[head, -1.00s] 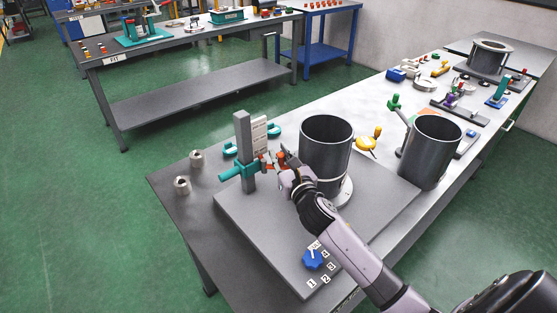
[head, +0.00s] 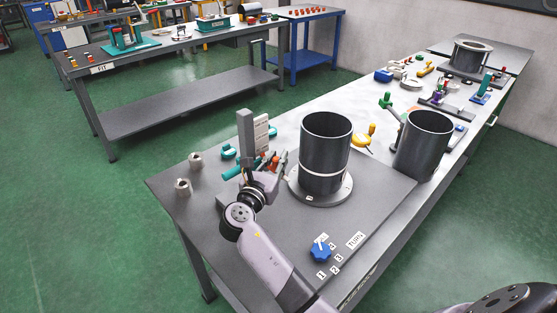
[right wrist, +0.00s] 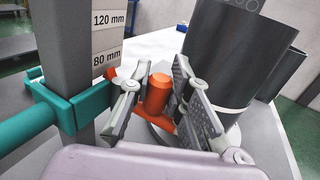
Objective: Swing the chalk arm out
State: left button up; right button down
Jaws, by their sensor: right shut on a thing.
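A grey post (head: 246,135) stands on the grey plate with a teal clamp (head: 230,173) around it. In the right wrist view the post (right wrist: 62,45) carries "120 mm" and "80 mm" labels. The chalk arm's upright orange knob (right wrist: 158,95) stands between the finger pads of my right gripper (right wrist: 160,100), which is shut on it. In the head view my right gripper (head: 271,164) is between the post and the dark cylinder (head: 326,145), and hides much of the arm. The cylinder stands upright on a round flange (head: 338,190) and has a pale line around its lower part. My left gripper is out of view.
A blue knob (head: 320,249) with numbered labels sits at the plate's front. A second cylinder (head: 423,145) stands to the right. Two small metal parts (head: 183,187) stand at the table's left edge. The plate (head: 375,190) is clear right of the flange.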

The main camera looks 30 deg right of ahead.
aim_at(275, 159)
jog(key=shift+a+m+g+h, duration=0.15)
jog(key=shift+m+g+h, duration=0.35)
jog(key=shift+m+g, duration=0.1)
jog(key=c, duration=1.7)
grip_release()
notch_tip(275, 159, up, 10)
